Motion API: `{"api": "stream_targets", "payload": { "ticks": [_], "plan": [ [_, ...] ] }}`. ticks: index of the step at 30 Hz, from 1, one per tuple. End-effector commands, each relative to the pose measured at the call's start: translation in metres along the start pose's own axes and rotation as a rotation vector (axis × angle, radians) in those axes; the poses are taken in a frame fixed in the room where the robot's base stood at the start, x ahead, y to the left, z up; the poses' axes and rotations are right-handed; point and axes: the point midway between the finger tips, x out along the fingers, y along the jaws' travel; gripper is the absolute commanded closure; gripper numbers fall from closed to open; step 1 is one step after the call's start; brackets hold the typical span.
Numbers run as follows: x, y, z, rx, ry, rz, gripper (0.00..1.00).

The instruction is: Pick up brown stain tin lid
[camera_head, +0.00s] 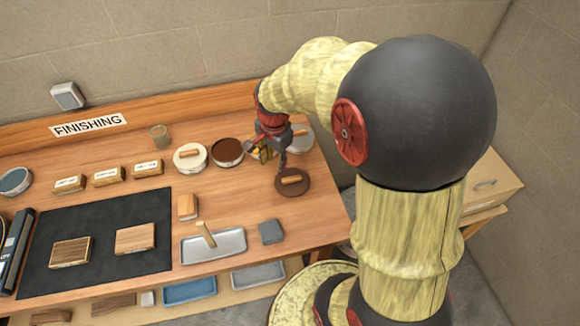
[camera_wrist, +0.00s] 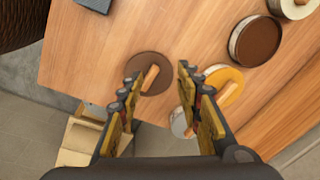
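The brown lid (camera_head: 292,191), a dark disc with a light wooden handle bar, lies flat on the bench near its right end. It also shows in the wrist view (camera_wrist: 141,62), beyond and between the fingertips, with its handle just right of its middle. My gripper (camera_head: 268,157) is above the bench, behind and left of the lid in the head view. Its fingers are spread with nothing between them in the wrist view (camera_wrist: 158,73). The open tin of brown stain (camera_head: 227,151) stands left of my gripper and also shows in the wrist view (camera_wrist: 258,39).
A grey block (camera_head: 271,231) and metal tray (camera_head: 213,246) lie in front. Bare wood surrounds the lid.

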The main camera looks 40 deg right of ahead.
Motion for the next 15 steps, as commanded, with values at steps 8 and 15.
{"api": "stream_targets", "payload": {
  "ticks": [8, 15],
  "plan": [
    [0.051, 0.009, -0.054, 0.489, -0.024, 0.121, 0.65],
    [0.077, 0.015, -0.06, 0.573, -0.024, 0.14, 0.65]
  ]
}}
